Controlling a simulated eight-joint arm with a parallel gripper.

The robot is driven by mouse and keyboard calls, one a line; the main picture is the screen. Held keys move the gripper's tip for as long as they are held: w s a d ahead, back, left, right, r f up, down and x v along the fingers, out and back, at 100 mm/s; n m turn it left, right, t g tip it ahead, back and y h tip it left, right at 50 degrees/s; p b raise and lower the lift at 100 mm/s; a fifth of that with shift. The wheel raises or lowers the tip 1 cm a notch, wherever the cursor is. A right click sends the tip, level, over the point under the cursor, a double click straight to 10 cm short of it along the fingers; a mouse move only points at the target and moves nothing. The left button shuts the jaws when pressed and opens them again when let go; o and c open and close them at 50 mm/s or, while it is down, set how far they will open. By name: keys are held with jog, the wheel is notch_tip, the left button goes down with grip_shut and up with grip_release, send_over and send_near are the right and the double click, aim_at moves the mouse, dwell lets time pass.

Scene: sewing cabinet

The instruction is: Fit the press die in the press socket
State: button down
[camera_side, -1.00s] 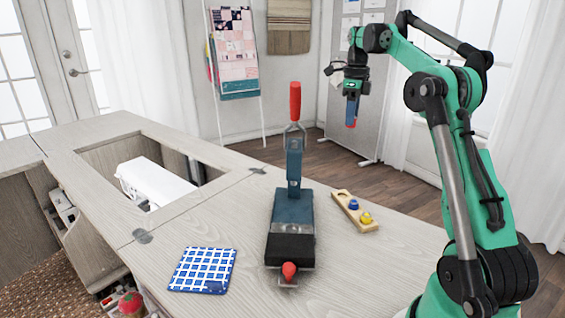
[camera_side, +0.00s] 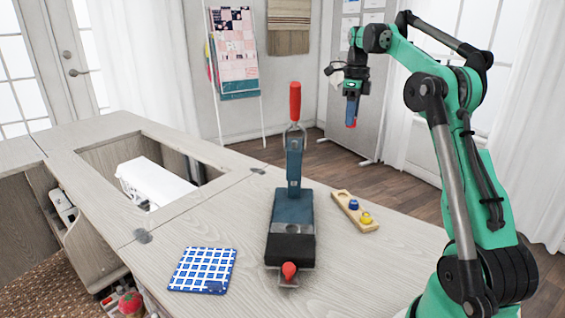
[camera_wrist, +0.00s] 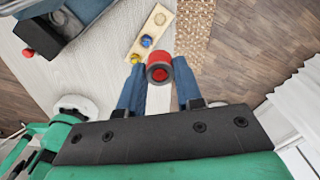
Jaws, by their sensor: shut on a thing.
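My gripper (camera_side: 352,108) is shut on the press die (camera_wrist: 160,68), a small round red piece with a grey rim. In the wrist view the die sits between the two blue fingertips (camera_wrist: 158,84). In the side view the gripper hangs high above and behind the right part of the table, and the red die (camera_side: 352,123) shows at its tip. The hand press (camera_side: 291,205), dark blue with a red handle, stands upright on the table, to the left of and well below the gripper. The press socket cannot be made out clearly.
A wooden holder (camera_side: 342,197) with a blue and a yellow piece lies right of the press. A blue checked cloth square (camera_side: 203,270) lies left of the press. A white machine (camera_side: 152,181) sits in the cabinet opening. The tabletop right of the press is otherwise clear.

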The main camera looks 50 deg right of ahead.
jog(key=shift+a, duration=0.1)
jog(key=s+a+f+n, duration=0.5)
jog(key=a+f, duration=0.3)
jog(key=a, duration=0.4)
jog(key=n, duration=0.1)
send_over(292, 231)
notch_tip(292, 231, down, 4)
jog(key=shift+s+d+r, duration=0.1)
jog(key=shift+s+d, duration=0.05)
jog(key=shift+a+f, duration=0.2)
jog(key=shift+f, duration=2.15)
jog(key=shift+f, duration=0.55)
dwell(0.5)
